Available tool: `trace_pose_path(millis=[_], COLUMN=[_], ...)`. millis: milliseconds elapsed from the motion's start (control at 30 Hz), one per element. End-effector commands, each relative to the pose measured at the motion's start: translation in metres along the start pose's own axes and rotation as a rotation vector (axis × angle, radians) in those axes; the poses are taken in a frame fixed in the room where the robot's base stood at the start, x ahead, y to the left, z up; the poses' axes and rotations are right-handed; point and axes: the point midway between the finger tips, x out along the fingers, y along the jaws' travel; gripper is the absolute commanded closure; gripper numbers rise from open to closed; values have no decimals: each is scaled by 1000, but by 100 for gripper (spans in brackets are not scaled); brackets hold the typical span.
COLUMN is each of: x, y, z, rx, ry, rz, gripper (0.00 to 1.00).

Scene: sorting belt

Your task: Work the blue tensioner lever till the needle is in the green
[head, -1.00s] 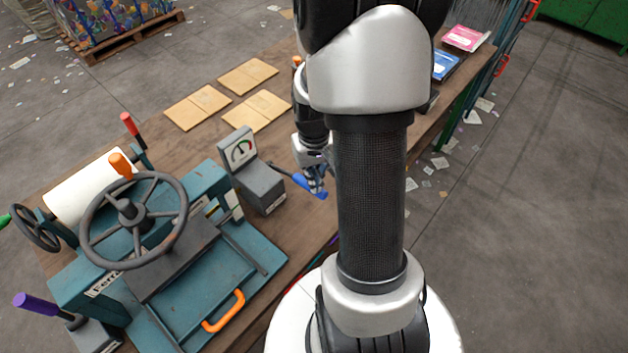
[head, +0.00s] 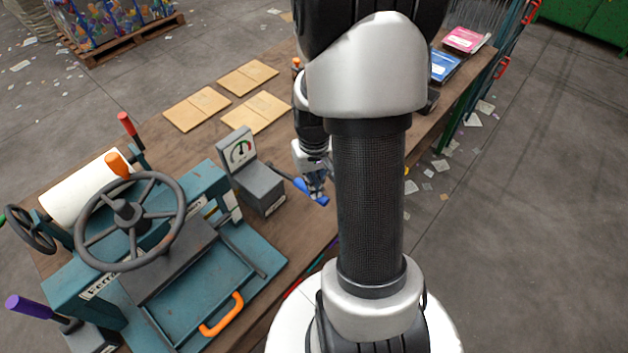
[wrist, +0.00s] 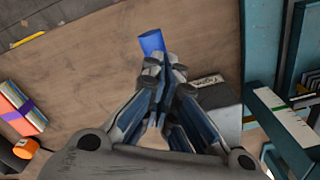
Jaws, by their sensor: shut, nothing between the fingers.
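The tensioner is a grey box (head: 259,190) on the bench with an upright gauge (head: 239,151) at its back. The gauge has a white face with coloured marks; the needle is too small to read surely. The blue lever (head: 301,185) sticks out from the box's right side, low and sloping down to the right. My gripper (head: 318,195) is at the lever's blue handle, partly hidden behind my arm in the head view. In the wrist view my gripper (wrist: 166,70) is shut and empty, with the blue handle (wrist: 151,42) just beyond its tips; contact is unclear.
A teal press with a handwheel (head: 128,212) and an orange handle (head: 222,315) stands left of the tensioner. Cardboard sheets (head: 248,77) lie behind it. Blue and pink packs (head: 464,40) lie at the bench's far right end. Bare wood surrounds the lever.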

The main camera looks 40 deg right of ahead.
Motion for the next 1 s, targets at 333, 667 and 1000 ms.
trace_pose_path(millis=[333, 667, 1000], x=[-20, -53, -87], y=[0, 0, 0], z=[0, 0, 0], rx=[0, 0, 0], ry=[0, 0, 0], rz=[0, 0, 0], gripper=[100, 100, 100])
